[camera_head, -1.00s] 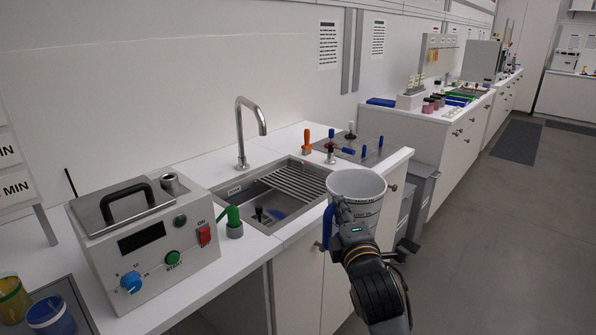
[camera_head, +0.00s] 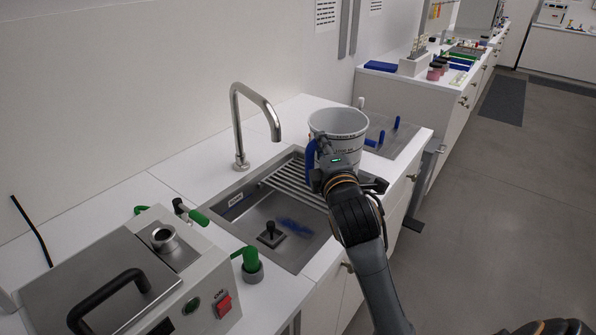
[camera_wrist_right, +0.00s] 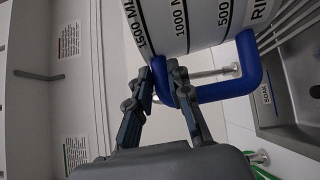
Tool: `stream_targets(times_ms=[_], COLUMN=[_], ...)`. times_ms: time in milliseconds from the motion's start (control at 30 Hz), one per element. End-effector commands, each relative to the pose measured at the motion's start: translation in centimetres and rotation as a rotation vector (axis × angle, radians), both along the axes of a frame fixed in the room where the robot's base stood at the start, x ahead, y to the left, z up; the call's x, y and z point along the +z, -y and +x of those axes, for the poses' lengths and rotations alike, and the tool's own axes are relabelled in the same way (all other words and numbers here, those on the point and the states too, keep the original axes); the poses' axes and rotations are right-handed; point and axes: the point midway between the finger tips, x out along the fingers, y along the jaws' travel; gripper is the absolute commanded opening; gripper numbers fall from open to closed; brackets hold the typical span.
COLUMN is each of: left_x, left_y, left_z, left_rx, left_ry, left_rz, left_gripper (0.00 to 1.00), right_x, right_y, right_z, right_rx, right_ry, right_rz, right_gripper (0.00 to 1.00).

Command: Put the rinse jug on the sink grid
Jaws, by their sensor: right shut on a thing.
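The rinse jug (camera_head: 340,124) is a pale grey-white cup with dark markings and a blue handle (camera_head: 311,158). It looks upright in the head view, in front of the far right end of the sink grid (camera_head: 292,181), a rack of metal bars in the sink (camera_head: 232,202). My right gripper (camera_head: 322,166) is shut on the handle. In the right wrist view the fingers (camera_wrist_right: 162,82) pinch the blue handle (camera_wrist_right: 246,62) below the jug's marked wall (camera_wrist_right: 190,22). The gap between jug and grid cannot be judged. My left gripper is not in view.
The tap (camera_head: 240,120) arches over the back of the sink. A dark stopper-like tool (camera_head: 270,234) and a blue item (camera_head: 297,228) lie in the basin. A control box (camera_head: 110,285) and a green-handled item (camera_head: 250,262) stand left. A metal plate (camera_head: 400,143) with blue-handled tools lies right.

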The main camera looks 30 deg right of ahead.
Motion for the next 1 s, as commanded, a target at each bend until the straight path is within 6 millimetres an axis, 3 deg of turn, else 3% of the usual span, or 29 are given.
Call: stream_targets(times_ms=[300,433,567,833,1000], left_x=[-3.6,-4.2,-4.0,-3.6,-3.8], left_y=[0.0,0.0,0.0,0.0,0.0], left_z=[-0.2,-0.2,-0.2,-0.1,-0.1], left_rx=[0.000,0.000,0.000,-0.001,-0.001], left_ry=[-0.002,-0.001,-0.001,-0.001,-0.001], left_rz=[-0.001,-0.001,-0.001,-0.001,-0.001], left_gripper=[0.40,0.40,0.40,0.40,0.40], right_x=[-0.1,-0.2,-1.0,-3.9,-7.2], right_y=[-3.5,-4.1,-3.1,0.0,1.2], right_z=[1.2,1.8,3.7,9.3,11.5], right_rx=[-0.001,-0.008,-0.010,-0.008,-0.008], right_ry=[-0.008,-0.017,-0.023,-0.023,-0.023], right_rz=[0.033,0.045,0.049,0.050,0.050], right_gripper=[0.00,0.00,0.00,0.00,0.00])
